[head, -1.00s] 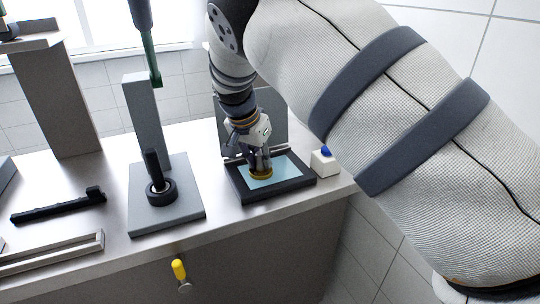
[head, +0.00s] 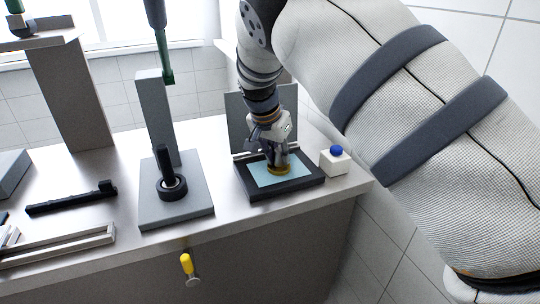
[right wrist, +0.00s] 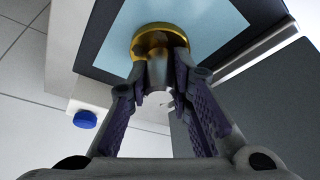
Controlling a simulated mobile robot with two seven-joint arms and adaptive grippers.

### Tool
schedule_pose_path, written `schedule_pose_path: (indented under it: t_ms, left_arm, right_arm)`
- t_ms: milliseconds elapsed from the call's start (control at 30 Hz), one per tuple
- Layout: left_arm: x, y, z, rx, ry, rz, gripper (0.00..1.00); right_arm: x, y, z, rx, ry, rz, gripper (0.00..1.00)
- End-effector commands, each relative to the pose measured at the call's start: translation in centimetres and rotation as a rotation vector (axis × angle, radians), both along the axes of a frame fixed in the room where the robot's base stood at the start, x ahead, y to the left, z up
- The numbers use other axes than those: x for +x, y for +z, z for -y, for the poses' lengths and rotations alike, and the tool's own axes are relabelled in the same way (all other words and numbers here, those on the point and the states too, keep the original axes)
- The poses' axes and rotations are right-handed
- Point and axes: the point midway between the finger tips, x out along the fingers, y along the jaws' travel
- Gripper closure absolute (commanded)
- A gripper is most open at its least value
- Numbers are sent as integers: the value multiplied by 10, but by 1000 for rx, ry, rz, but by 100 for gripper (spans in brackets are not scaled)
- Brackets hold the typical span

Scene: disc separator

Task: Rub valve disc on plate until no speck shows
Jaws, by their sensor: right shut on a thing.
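The brass-coloured valve disc (head: 278,171) sits on the light blue plate (head: 260,180), a little right of its middle and towards its front. In the right wrist view the disc (right wrist: 148,40) appears flat against the plate (right wrist: 212,22). My right gripper (head: 275,157) is above the plate, its fingers shut on the grey stem of the disc. The fingers (right wrist: 158,72) also show around the stem in the right wrist view. The disc's underside is hidden, so no speck can be made out. My left gripper is not in view.
The plate lies in a dark frame (head: 288,190) with a raised grey lid behind. A white box with a blue button (head: 337,150) stands to its right. A grey stand with a black ring (head: 172,190) is at left, near a black bar (head: 70,199).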

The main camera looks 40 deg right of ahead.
Motion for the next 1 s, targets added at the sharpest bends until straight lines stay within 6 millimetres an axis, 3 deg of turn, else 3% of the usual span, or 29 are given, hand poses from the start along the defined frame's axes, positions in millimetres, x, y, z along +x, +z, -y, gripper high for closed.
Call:
schedule_pose_path:
  t_ms: [200,433,600,867,1000]
  left_arm:
    - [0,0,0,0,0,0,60]
    - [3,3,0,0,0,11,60]
    - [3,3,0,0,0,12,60]
    - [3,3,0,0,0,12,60]
    - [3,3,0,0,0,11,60]
  right_arm:
    - [-1,0,3,1,-1,-1,100]
    - [-9,0,39,2,-4,1,100]
    - [-13,-1,53,0,-1,0,100]
    - [-12,-1,52,-1,1,0,100]
    - [-7,-1,31,-2,4,0,100]
